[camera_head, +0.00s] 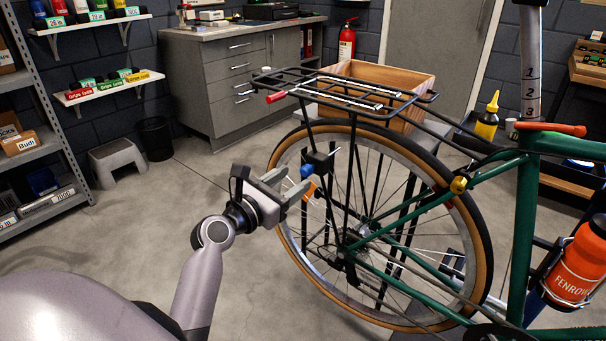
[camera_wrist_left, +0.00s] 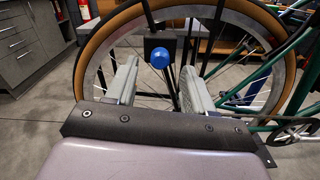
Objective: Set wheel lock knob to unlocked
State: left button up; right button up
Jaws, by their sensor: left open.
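A round blue knob (camera_head: 307,171) sits on a small black block (camera_head: 320,161) beside the bike's rear wheel (camera_head: 479,234). In the wrist view the blue knob (camera_wrist_left: 160,58) shows face-on, with the black block (camera_wrist_left: 160,42) behind it. My left gripper (camera_head: 304,183) is open, with its fingertips close to the knob. In the wrist view the fingers of my left gripper (camera_wrist_left: 159,76) stand either side below the knob, with nothing between them. I cannot tell whether they touch it. No lock marking is readable. My right gripper is out of view.
A black rack (camera_head: 345,90) with a red-tipped lever (camera_head: 275,97) is above the wheel, and a wooden crate (camera_head: 378,75) stands behind it. The green frame (camera_head: 525,240) fills the right side.

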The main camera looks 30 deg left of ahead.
aim_at(303, 172)
pick_arm(q)
jog(key=shift+w+d, duration=0.15)
jog(key=shift+w, duration=1.9)
grip_shut()
